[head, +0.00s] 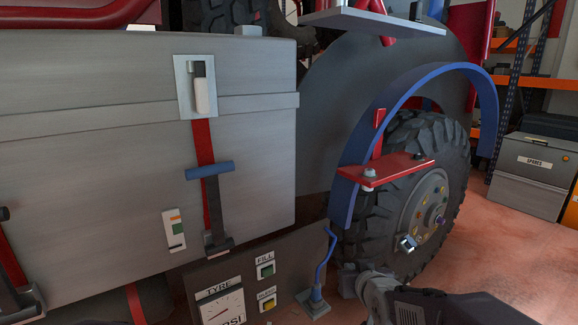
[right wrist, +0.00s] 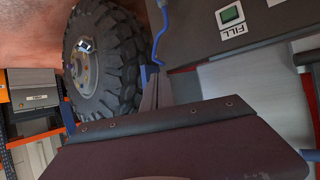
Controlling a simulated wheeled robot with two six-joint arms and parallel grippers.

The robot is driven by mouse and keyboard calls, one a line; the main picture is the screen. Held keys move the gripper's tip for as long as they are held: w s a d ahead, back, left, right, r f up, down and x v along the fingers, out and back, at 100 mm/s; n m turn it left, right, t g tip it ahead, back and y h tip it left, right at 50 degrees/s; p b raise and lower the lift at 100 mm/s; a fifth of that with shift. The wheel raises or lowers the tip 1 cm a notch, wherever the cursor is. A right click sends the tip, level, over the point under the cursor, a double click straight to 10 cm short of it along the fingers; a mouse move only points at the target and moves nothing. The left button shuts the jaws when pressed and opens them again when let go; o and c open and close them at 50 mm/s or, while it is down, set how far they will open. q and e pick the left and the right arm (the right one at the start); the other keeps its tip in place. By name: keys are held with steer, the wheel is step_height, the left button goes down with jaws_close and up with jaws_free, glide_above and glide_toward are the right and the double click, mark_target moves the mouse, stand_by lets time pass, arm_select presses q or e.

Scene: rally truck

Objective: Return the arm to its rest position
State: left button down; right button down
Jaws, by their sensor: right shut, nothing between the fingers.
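My right arm comes in at the bottom right of the head view, below the truck's wheel. My right gripper (head: 349,281) is at its end, low in front of the tyre and right of the tyre panel. In the right wrist view the gripper (right wrist: 152,88) shows its fingers together with nothing between them. My left gripper is not in view.
The truck wheel (head: 395,215) sits under a blue fender arch (head: 352,180) with a red shelf (head: 398,170). A grey box (head: 100,150) with a strap fills the left. The panel (head: 290,255) has FILL and other buttons. A SPARES crate (head: 530,165) stands right; open floor lies before it.

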steer(key=s+d+f+g, duration=0.1)
steer(key=s+f+g, duration=0.4)
steer(key=s+f, duration=0.45)
steer(key=s+d+f+g, duration=0.2)
steer(key=s+f+g, duration=0.4)
steer(key=s, duration=0.6)
steer(key=s+r+p, duration=0.3)
steer(key=r+p, duration=0.9)
steer(key=p, duration=0.1)
steer(key=shift+m+h+p, duration=0.3)
steer(key=shift+m+p, duration=0.05)
steer(key=shift+m, duration=0.05)
